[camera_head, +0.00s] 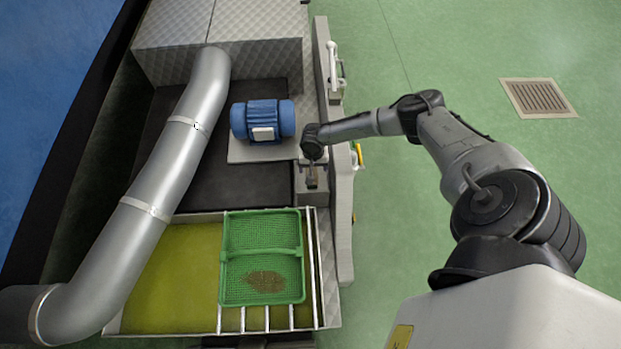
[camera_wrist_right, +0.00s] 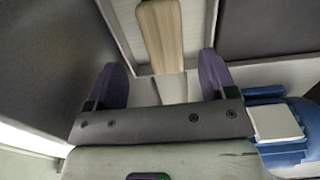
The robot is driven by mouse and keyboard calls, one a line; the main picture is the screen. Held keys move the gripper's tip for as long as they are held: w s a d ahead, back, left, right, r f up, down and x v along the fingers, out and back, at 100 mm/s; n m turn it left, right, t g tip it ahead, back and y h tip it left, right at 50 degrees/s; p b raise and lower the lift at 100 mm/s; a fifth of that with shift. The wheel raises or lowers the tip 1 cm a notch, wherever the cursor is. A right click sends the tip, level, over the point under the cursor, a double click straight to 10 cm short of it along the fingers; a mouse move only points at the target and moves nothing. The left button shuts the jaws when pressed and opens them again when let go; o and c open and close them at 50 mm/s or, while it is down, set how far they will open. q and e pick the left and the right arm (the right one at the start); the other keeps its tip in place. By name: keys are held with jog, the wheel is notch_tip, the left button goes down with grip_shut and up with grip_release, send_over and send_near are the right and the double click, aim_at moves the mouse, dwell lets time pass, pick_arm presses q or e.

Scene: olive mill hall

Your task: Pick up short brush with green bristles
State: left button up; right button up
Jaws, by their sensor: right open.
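A flat wooden piece (camera_wrist_right: 160,36), likely the brush's handle, lies in a narrow pale recess in the right wrist view. No green bristles show, so I cannot confirm it is the brush. My right gripper (camera_wrist_right: 160,64) is open, its two purple fingers on either side of the line to the wood. The wood's near end shows just beyond and between the fingertips, with no clear contact. In the head view my right gripper (camera_head: 312,163) points down over a small grey box at the machine's right edge; the brush is too small to make out there. My left gripper is out of view.
A blue motor (camera_head: 262,121) sits close left of my right gripper. A large silver pipe (camera_head: 165,160) runs along the machine's left. A green crate (camera_head: 262,212) with a brown heap rests over a yellow-green basin (camera_head: 170,275). Open green floor with a drain grate (camera_head: 538,97) lies right.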

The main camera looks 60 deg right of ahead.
jog(key=shift+w+f+b, duration=0.1)
jog(key=shift+f+b, duration=0.35)
jog(key=shift+f, duration=0.85)
jog(key=f+b, duration=0.3)
jog(key=f, duration=0.1)
jog(key=shift+w+f+b, duration=0.2)
jog(key=shift+b, duration=0.2)
jog(key=shift+f, duration=0.3)
jog(key=c, duration=1)
